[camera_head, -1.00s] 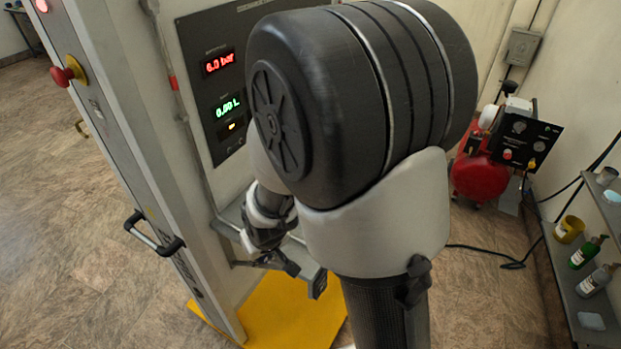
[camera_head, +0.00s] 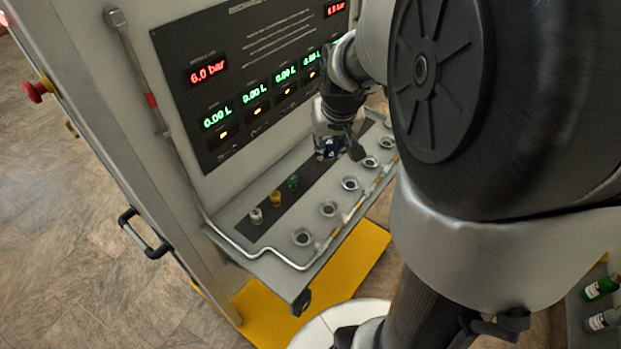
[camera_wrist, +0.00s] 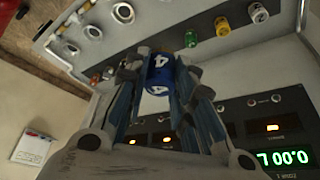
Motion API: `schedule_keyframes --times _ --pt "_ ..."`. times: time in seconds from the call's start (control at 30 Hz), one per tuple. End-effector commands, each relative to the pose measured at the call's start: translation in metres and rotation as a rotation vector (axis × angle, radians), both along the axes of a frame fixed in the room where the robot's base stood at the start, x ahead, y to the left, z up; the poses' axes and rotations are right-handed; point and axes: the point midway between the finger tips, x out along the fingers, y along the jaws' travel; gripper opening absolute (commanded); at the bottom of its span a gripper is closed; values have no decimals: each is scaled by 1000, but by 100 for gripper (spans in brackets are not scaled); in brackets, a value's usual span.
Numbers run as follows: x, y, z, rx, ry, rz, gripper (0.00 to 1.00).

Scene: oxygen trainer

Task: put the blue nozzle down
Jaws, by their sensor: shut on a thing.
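The blue nozzle (camera_wrist: 159,72), marked with a white 4, is between the fingers of my gripper (camera_wrist: 160,85) in the wrist view. In the head view my gripper (camera_head: 338,145) is over the panel's shelf, and the blue nozzle (camera_head: 326,147) shows as a small dark blue patch below it. A green nozzle (camera_head: 292,181), a yellow nozzle (camera_head: 275,198) and a white nozzle (camera_head: 256,215) stand in a row on the dark strip (camera_head: 263,228) of the shelf. Whether the blue nozzle touches the strip cannot be told.
Several round sockets, one of them the nearest socket (camera_head: 303,237), line the shelf's front. A metal pipe (camera_head: 240,246) runs along its edge. The display panel (camera_head: 215,110) rises behind. My arm covers the right side of the head view.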

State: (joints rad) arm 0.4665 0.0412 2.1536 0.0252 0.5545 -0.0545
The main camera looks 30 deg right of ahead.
Motion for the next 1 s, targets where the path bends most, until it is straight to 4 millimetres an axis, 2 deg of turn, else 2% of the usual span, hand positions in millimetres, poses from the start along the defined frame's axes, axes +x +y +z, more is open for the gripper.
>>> schedule_keyframes --times 0.07,0.17,0.6,0.73,1.0 --pt "-3 -6 7 -1 -1 -15 0" --pt "-5 -8 -1 2 2 -20 0" --pt "-5 -8 -117 3 5 -20 0" --pt "-5 -8 -139 2 3 -19 0" --pt "-4 -8 -158 1 1 -20 0"
